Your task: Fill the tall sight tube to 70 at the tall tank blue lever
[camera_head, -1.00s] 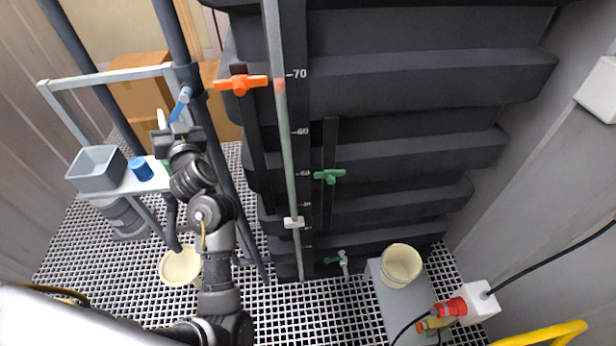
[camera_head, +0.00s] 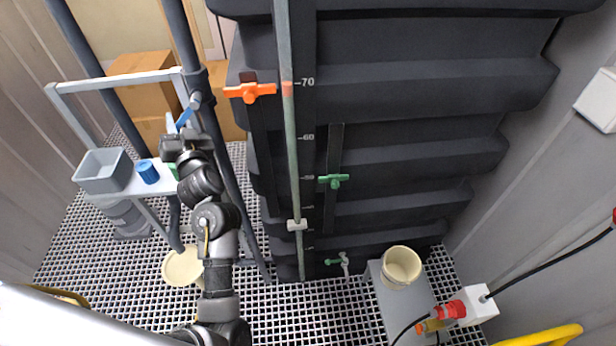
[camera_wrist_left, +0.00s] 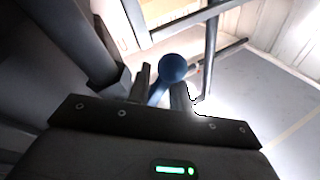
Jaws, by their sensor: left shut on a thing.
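The blue lever (camera_head: 194,101) sits by the dark upright pipe left of the tank. My left gripper (camera_head: 184,132) is shut on it from below. In the left wrist view, the lever's round blue knob (camera_wrist_left: 173,66) rises between the fingertips, with its stem between them. The tall sight tube (camera_head: 291,150) runs up the dark tank's face beside a scale reading 70 and 60. A reddish band (camera_head: 287,89) marks the tube at 70. The liquid level in the tube is hard to make out. My right gripper is not in view.
An orange-handled valve (camera_head: 250,92) and a green one (camera_head: 333,181) are on the tank. A shelf left of my arm holds a grey bin (camera_head: 103,172) and a blue cup (camera_head: 147,172). A cream bucket (camera_head: 401,264) stands at lower right.

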